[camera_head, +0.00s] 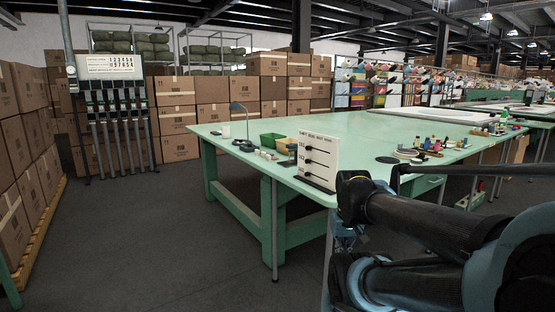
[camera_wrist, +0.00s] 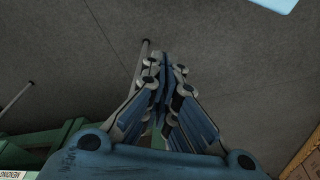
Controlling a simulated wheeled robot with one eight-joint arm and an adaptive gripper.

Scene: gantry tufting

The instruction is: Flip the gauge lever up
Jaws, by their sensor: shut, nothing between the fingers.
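A white upright panel (camera_head: 318,160) with printed text and several black levers stands on the near edge of the green table. The lever knobs (camera_head: 308,147) show as dark dots beside short bars. The print is too small to read, and I cannot tell which lever is the gauge lever or how it is set. My gripper (camera_wrist: 162,60) is shut and empty, over the bare floor in the wrist view. In the head view my arm mostly hides it; it hangs at the table's near side, below and to the right of the panel.
The green table (camera_head: 225,137) has legs and a low beam. On it are a lamp (camera_head: 239,115), a green bin (camera_head: 270,140) and several spools (camera_head: 432,143). Stacked boxes (camera_head: 212,90) and a labelled rack (camera_head: 110,70) stand behind. The floor (camera_head: 150,230) at left is clear.

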